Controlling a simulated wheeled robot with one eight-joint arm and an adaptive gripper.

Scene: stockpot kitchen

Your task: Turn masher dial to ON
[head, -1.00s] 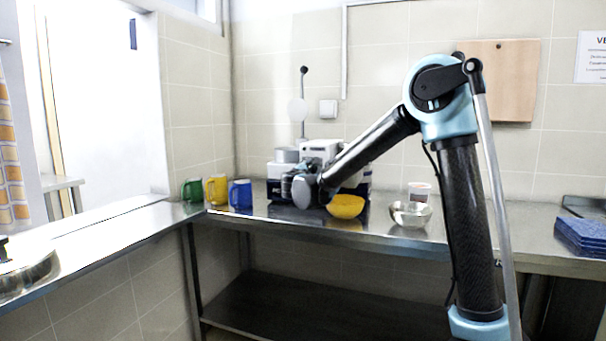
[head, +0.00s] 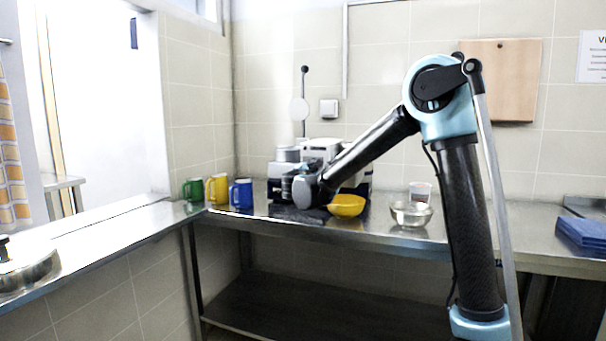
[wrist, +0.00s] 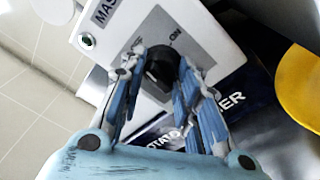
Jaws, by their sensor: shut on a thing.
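The masher (head: 322,150) is a white and dark machine at the back of the steel counter. In the wrist view its white panel (wrist: 196,32) carries a black dial (wrist: 161,68) with "ON" printed to the right of it and a partly hidden "MAS..." label above. My gripper (wrist: 162,72) is shut on the dial, one blue-padded finger on each side. The fingers hide part of the dial, so its exact setting is hard to read. In the head view my wrist hides the dial.
A yellow bowl (head: 346,206) stands just right of my wrist, close to the masher. A glass bowl (head: 411,214) stands further right. Blue cloths (head: 582,232) lie at the far right.

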